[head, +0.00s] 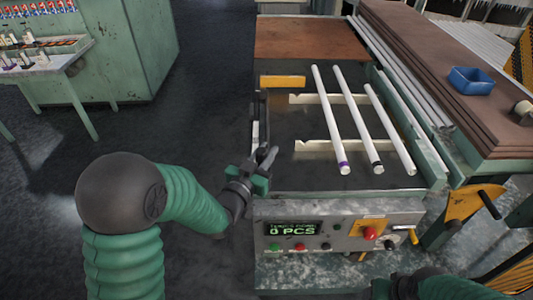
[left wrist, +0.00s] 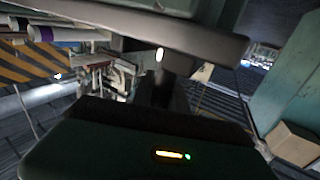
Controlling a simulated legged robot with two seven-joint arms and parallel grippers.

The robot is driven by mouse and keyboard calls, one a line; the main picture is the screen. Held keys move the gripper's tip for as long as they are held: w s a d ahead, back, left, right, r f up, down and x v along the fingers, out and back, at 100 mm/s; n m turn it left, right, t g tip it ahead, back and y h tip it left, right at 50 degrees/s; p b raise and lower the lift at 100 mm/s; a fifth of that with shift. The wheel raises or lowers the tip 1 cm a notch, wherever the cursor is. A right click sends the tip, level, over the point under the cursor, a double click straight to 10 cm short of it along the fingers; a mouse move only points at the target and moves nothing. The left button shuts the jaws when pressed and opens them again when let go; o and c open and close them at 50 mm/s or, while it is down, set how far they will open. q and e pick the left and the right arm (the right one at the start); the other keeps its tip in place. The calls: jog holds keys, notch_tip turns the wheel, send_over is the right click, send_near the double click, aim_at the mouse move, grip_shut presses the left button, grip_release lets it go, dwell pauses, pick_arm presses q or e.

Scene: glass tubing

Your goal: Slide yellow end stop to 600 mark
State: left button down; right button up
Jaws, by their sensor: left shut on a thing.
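A yellow bar (head: 282,81), which looks like the end stop, lies across the back left of the dark machine bed in the head view. My left gripper (head: 268,158) is at the bed's front left edge, well in front of the yellow bar. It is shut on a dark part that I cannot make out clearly. The left wrist view shows dark surfaces close to the camera. A pale strip (head: 256,132) runs along the bed's left edge; no 600 mark is legible. My right gripper (head: 385,288) is low at the front, its fingers unclear.
Three white tubes (head: 353,115) rest on two pale notched supports (head: 318,146). A control panel (head: 340,235) with a green display and buttons is at the front. Brown boards with a blue tray (head: 471,80) stand at right.

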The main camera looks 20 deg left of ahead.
pick_arm(q)
jog(key=w, duration=0.3)
jog(key=shift+w+a, duration=0.15)
jog(key=shift+a, duration=0.25)
jog(key=c, duration=1.3)
grip_release()
